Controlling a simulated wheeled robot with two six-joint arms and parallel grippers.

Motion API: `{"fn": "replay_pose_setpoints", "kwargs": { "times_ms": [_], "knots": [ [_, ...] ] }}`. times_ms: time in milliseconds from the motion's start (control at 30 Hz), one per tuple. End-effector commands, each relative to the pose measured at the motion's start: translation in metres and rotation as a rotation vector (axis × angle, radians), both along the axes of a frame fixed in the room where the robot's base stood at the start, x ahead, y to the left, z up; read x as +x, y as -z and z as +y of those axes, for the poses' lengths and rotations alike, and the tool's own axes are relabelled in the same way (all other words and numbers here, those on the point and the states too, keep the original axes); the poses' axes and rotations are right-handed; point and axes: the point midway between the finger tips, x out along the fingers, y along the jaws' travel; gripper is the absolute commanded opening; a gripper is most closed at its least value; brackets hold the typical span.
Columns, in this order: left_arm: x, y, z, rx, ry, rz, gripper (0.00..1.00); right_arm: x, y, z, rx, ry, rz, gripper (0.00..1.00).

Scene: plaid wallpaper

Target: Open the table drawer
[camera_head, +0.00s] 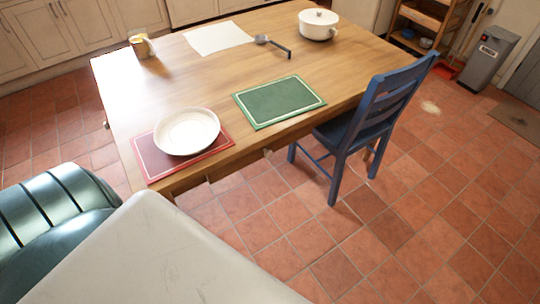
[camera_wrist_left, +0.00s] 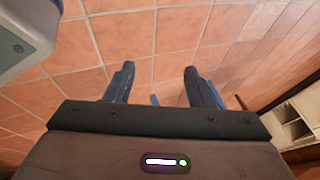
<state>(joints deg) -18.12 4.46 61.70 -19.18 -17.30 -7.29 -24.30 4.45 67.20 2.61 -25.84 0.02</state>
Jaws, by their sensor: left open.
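The wooden table (camera_head: 165,91) fills the upper middle of the head view. A small knob (camera_head: 106,125) shows at the table's left side. I cannot make out the drawer's outline; it looks shut. My left gripper (camera_wrist_left: 160,88) shows in the left wrist view, its two fingers apart with nothing between them, above the tiled floor. It is not visible in the head view. My right gripper is out of view.
A blue chair (camera_head: 366,119) stands at the table's near right side. A white plate (camera_head: 186,131) on a red mat and a green mat (camera_head: 279,102) lie near the front edge. A dark teal ribbed object (camera_head: 52,215) is at lower left. Tiled floor is open at right.

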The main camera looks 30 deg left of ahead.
Motion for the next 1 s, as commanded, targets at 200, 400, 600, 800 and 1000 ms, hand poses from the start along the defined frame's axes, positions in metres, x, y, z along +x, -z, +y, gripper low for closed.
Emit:
{"fn": "replay_pose_setpoints", "kwargs": {
  "times_ms": [200, 400, 600, 800, 1000],
  "knots": [
    [0.089, -0.035, 0.003, 0.177, 0.17, -0.183, 0.49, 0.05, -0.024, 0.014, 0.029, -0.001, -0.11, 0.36],
    [0.163, -0.113, 0.007, 0.434, 0.31, -0.383, 0.49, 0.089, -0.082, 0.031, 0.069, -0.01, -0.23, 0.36],
    [0.2, -0.21, 0.011, 0.722, 0.372, -0.56, 0.49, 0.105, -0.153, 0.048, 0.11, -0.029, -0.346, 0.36],
    [0.203, -0.288, 0.014, 0.938, 0.366, -0.668, 0.49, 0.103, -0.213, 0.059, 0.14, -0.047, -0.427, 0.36],
    [0.202, -0.318, 0.016, 1.014, 0.355, -0.699, 0.49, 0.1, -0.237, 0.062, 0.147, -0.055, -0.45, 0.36]
  ]
}}
